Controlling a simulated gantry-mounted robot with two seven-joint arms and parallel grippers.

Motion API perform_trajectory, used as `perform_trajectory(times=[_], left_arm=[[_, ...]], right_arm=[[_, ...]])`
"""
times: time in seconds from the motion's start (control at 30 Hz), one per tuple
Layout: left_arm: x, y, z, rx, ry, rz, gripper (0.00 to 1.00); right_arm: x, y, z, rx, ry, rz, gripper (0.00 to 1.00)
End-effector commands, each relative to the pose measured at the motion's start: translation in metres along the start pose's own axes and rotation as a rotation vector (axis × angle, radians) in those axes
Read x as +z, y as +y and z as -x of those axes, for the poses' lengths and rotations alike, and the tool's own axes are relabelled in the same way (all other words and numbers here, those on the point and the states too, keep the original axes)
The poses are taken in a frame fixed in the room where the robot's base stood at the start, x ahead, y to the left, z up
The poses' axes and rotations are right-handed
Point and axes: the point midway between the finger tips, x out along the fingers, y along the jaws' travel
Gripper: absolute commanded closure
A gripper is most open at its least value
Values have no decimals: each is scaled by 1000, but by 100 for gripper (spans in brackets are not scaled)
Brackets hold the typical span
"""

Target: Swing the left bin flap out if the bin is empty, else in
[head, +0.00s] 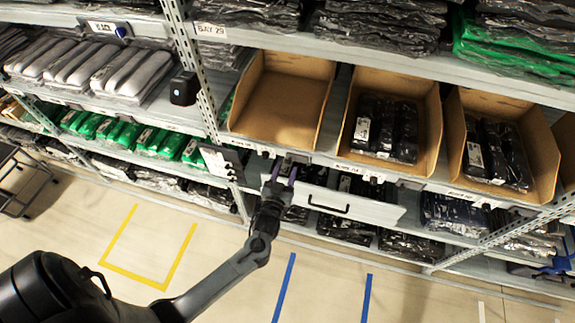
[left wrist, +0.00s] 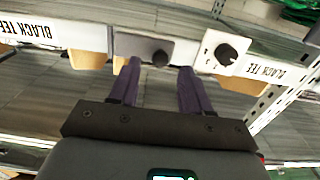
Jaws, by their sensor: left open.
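The left cardboard bin (head: 280,104) stands on the middle shelf in the head view, and its visible inside is empty. A pale flap panel (head: 376,209) with a dark bar handle (head: 327,208) sits just below the shelf edge, right of my left gripper. Whether it stands in or out is hard to tell. My left gripper (head: 281,174) is open at the shelf edge below the left bin. In the left wrist view its purple fingers (left wrist: 156,85) point at a grey plate with a dark knob (left wrist: 160,58); contact is unclear.
The middle bin (head: 434,122) and right bin (head: 543,150) hold dark wrapped packs. A white plate with a black knob (left wrist: 226,54) is right of the fingers. A white panel (head: 219,161) hangs left of the gripper. Taped floor lies in front.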

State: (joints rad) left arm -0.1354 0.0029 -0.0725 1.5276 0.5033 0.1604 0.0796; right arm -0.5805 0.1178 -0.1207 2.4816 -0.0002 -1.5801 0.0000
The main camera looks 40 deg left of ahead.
Motion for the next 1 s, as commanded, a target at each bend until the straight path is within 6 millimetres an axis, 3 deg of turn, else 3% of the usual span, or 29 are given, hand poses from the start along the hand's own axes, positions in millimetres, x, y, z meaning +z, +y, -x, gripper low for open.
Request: perform_trajectory(times=[0.3,0.67,0.9,1.0], left_arm=[[0,0,-29,-1,0,0,52],[0,0,-32,0,0,0,54],[0,0,-32,0,0,0,91],[0,0,-32,-1,0,0,100]], right_arm=[[1,2,-1,7,-2,7,57],[1,1,-1,3,-2,3,57],[0,0,-1,-1,-1,-3,57],[0,0,-1,-2,-1,-4,57]])
